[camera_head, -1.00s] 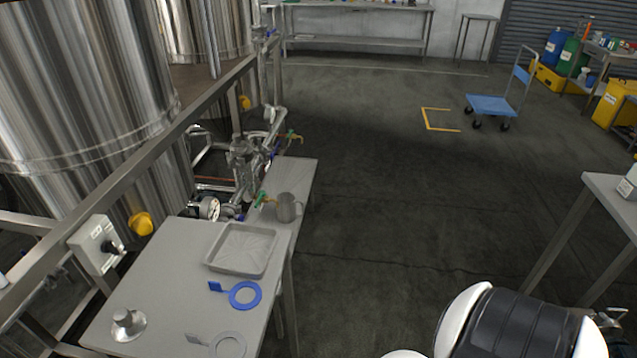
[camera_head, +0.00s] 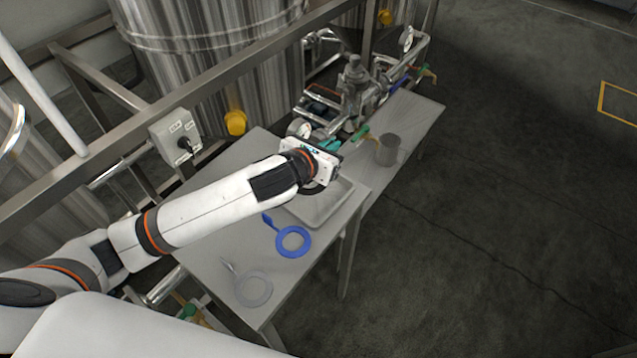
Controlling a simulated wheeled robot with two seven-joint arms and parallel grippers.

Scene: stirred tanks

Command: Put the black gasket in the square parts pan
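The square parts pan (camera_head: 330,210) is a shallow grey metal tray on the grey work table. My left arm reaches in from the left, and its gripper (camera_head: 314,180) is over the far left part of the pan, covering some of it. The fingers are mostly hidden behind the wrist, so I cannot tell whether they are open or shut. A small dark shape shows under the wrist; I cannot tell whether it is a finger or the black gasket. I see no clearly black gasket elsewhere. My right gripper is not in view.
A blue ring with a tab (camera_head: 293,241) and a grey ring with a tab (camera_head: 253,289) lie on the table nearer me. A metal mug (camera_head: 388,149) stands beyond the pan. Pipes and valves (camera_head: 357,88) rise behind the table. The floor to the right is clear.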

